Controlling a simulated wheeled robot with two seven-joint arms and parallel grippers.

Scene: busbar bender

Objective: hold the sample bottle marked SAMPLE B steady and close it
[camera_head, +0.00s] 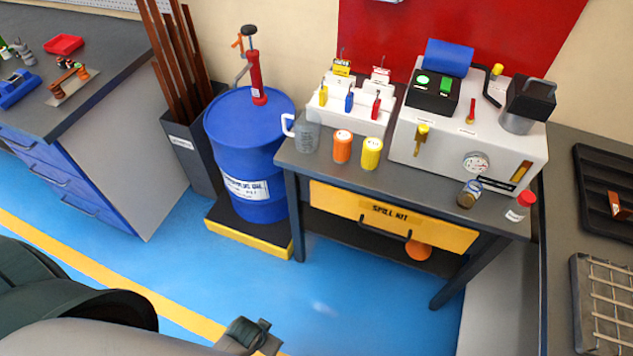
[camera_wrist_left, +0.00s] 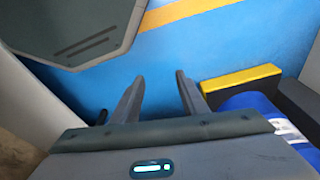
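A small bottle (camera_head: 469,193) with brown contents and a dark top stands near the front edge of the work table. A second small bottle (camera_head: 521,205) with a red cap and pale label stands to its right, near the corner. Their labels are too small to read, so I cannot tell which is SAMPLE B. My left gripper is open and empty in the left wrist view (camera_wrist_left: 158,95), over the blue floor, well away from the bottles. What looks like part of it shows at the head view's bottom edge (camera_head: 248,337). My right gripper is not in view.
The work table (camera_head: 290,160) holds an orange jar (camera_head: 342,147), a yellow jar (camera_head: 372,153), a grey jug (camera_head: 306,132) and a white machine (camera_head: 440,150). A blue drum (camera_head: 245,150) stands left of it on a yellow-edged base. The floor in front is clear.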

